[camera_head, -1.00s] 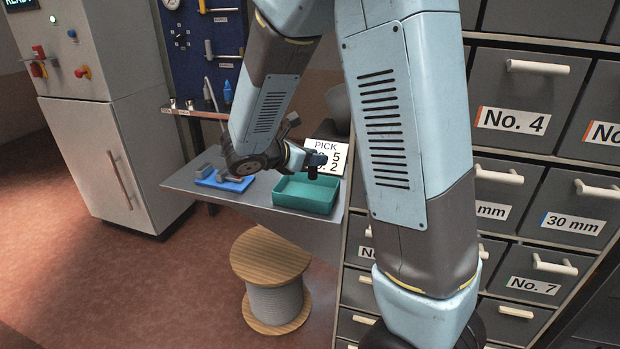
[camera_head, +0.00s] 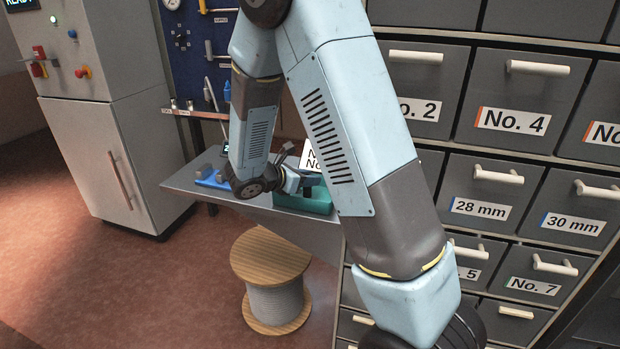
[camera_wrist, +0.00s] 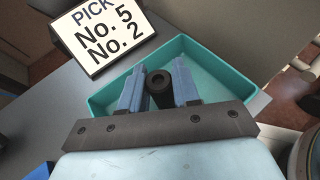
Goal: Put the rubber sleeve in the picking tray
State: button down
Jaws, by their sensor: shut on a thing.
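The rubber sleeve (camera_wrist: 158,86) is a short black tube with a round hole in its end. My gripper (camera_wrist: 160,88) is shut on it, with one blue-grey finger on each side. The teal picking tray (camera_wrist: 215,62) lies behind and around the fingers in the wrist view, so the sleeve is over the tray's near part. In the head view the tray (camera_head: 318,205) is on the grey shelf, partly hidden by my arm, and my gripper (camera_head: 308,184) is at its left part, low over it. I cannot tell whether the sleeve touches the tray floor.
A sign reading "PICK No. 5 No. 2" (camera_wrist: 102,32) stands beside the tray. A blue block holder (camera_head: 212,180) sits on the shelf (camera_head: 255,203) to the left. A drawer cabinet (camera_head: 500,135) rises at the right. A cable spool (camera_head: 270,280) stands on the floor.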

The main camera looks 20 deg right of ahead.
jog(key=c, duration=0.8)
grip_release()
jog(key=shift+f, duration=0.1)
jog(key=v, duration=1.2)
jog(key=s+d+r+m+g+y, duration=0.2)
jog(key=s+d+r+m+y, duration=0.15)
jog(key=s+d+m, duration=0.2)
jog(key=s+d+r+m+g+y, duration=0.2)
jog(key=s+d+r+m, duration=0.25)
jog(key=s+m, duration=0.2)
jog(key=s+r+m+t+y, duration=0.4)
jog(key=s+r+m+y, duration=0.3)
jog(key=s+m, duration=0.3)
jog(key=shift+s+r+t, duration=0.3)
jog(key=shift+s+r, duration=0.25)
jog(key=shift+s, duration=0.6)
